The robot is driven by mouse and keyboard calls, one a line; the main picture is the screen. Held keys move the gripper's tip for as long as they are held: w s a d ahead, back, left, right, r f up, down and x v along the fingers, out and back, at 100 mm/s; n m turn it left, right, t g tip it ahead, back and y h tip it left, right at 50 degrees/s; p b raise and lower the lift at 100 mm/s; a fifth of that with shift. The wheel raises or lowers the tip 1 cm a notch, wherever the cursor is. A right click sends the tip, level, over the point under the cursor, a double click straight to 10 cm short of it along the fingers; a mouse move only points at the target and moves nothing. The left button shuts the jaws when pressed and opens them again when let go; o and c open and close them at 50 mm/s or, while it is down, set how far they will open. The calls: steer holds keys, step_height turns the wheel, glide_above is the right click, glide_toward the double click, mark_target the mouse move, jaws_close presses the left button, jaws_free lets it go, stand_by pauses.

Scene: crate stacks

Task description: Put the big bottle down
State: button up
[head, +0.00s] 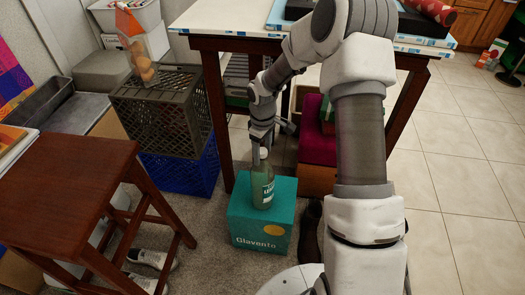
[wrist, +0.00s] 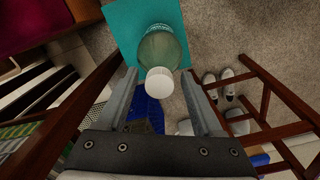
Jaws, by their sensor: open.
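The big bottle (head: 263,186) is clear green with a white cap and a label. It stands upright on top of a teal box (head: 262,226). In the wrist view the bottle (wrist: 160,48) shows from above, cap toward me, with the teal box (wrist: 118,22) under it. My gripper (head: 262,143) is just above the bottle in the head view. In the wrist view my gripper (wrist: 160,88) is open, with one finger on each side of the cap and a gap on both sides.
A wooden stool (head: 75,190) stands at the left. A grey crate (head: 160,110) sits on a blue crate (head: 185,165) behind it. A table (head: 225,20) with dark red legs is behind the box. Shoes (head: 150,258) lie under the stool. Tiled floor (head: 465,190) at the right is clear.

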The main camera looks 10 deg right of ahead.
step_height(320, 180, up, 12)
steer(key=p, duration=0.5)
steer(key=s+d+r+m+t+h, duration=0.1)
steer(key=s+r+m, duration=0.1)
steer(key=s+r, duration=0.45)
steer(key=s+r+m+t, duration=0.1)
steer(key=s+r+m, duration=0.15)
steer(key=r, duration=0.65)
steer(key=s+r+m+t, duration=0.1)
steer(key=s+r+m, duration=0.1)
steer(key=s, duration=0.7)
steer(key=s+r+m+t+y, duration=0.1)
steer(key=s+r, duration=0.3)
steer(key=s, duration=0.5)
steer(key=shift+a+r+m+t, duration=0.15)
steer(key=shift+r+m+t, duration=0.25)
steer(key=shift+m+t, duration=0.4)
